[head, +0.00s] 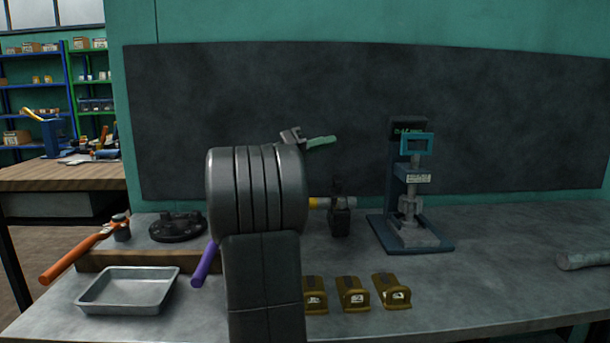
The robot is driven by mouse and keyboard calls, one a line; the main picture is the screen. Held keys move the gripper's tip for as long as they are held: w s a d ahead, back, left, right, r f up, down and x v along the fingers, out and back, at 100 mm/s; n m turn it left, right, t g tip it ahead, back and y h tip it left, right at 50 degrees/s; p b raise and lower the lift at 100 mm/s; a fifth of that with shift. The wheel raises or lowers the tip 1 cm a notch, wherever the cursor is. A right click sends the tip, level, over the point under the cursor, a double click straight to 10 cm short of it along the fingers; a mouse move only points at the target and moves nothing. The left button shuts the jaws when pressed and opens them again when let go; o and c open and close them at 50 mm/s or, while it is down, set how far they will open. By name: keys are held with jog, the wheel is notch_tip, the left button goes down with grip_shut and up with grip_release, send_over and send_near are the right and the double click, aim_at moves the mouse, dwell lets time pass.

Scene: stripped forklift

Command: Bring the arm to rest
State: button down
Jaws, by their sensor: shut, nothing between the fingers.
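My own arm (255,190) stands upright in the middle of the head view as thick dark grey links. It hides part of the bench behind it.
On the bench are a metal tray (128,306), an orange-handled tool (75,260), a black disc (177,226), a purple handle (205,264), brass-coloured blocks (352,293), a small black fixture (341,217) and a blue press (411,190).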

jog(key=shift+f, duration=0.15)
notch_tip(320, 180, down, 9)
jog(key=b, duration=0.3)
jog(key=shift+f, duration=0.2)
jog(key=shift+w, duration=0.1)
dwell(0.3)
